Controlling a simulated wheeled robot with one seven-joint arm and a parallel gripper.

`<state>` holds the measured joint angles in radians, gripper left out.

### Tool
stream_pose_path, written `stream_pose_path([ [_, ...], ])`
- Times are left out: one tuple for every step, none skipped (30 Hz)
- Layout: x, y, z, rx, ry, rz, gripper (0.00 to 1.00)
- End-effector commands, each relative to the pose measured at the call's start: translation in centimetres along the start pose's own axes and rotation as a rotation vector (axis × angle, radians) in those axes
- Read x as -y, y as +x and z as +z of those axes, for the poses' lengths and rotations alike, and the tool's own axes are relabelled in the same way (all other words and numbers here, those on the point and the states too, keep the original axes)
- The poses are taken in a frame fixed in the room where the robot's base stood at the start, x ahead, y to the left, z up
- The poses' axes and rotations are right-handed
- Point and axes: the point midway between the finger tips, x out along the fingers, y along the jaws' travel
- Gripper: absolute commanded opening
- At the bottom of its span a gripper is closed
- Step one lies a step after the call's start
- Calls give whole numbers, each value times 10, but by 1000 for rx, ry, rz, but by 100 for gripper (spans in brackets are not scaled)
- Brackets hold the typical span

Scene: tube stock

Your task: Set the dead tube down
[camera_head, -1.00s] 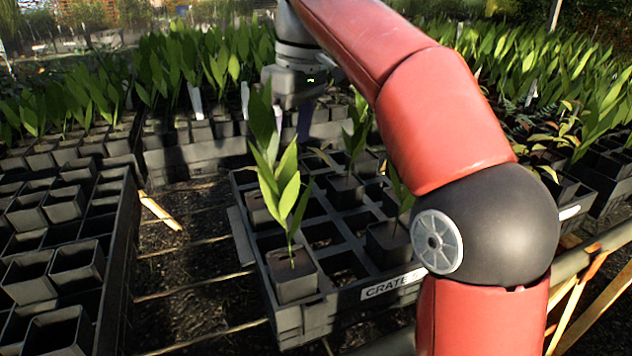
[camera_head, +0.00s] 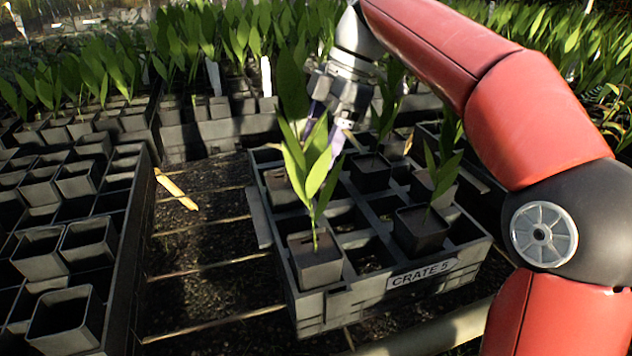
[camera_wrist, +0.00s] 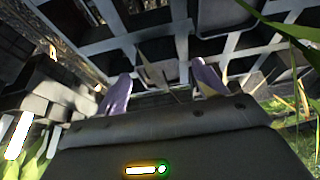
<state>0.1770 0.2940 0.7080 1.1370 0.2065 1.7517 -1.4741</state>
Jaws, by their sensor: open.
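My gripper (camera_head: 323,134) is over the back left part of the crate marked CRATE 5 (camera_head: 372,293), with its two purple fingers apart and pointing down. In the wrist view its fingers (camera_wrist: 162,85) are spread, with the crate's grid of cells beyond them and no tube clearly held. I cannot pick out the dead tube with certainty. A small tan, dry-looking bit (camera_head: 351,139) shows just right of the fingers. Square black tubes with green plants stand in the crate: one at the front left corner (camera_head: 316,262), one at the front right (camera_head: 420,230), others behind.
A tray of empty-looking black tubes (camera_head: 128,245) stands at left. A slatted gap with dark soil lies between it and the crate, with a tan stick-like piece (camera_head: 176,189) on it. Dense green seedlings in trays fill the back. Several crate cells are empty.

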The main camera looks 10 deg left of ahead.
Motion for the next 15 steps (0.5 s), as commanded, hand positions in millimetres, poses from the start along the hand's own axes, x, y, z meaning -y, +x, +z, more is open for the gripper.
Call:
stream_pose_path([
  [1,10,1,1,0,-2,71],
  [1,13,1,0,0,-1,71],
  [0,17,0,0,0,0,71],
  [0,19,0,0,0,-1,71],
  [0,20,0,0,0,0,71],
  [0,21,0,0,0,1,71],
  [0,21,0,0,0,1,71],
  [0,21,0,0,0,2,71],
  [0,21,0,0,0,2,71],
  [0,21,0,0,0,2,71],
  [0,21,0,0,0,2,71],
  [0,21,0,0,0,2,71],
  [0,21,0,0,0,1,68],
  [0,21,0,0,1,1,64],
  [0,21,0,0,1,1,59],
])
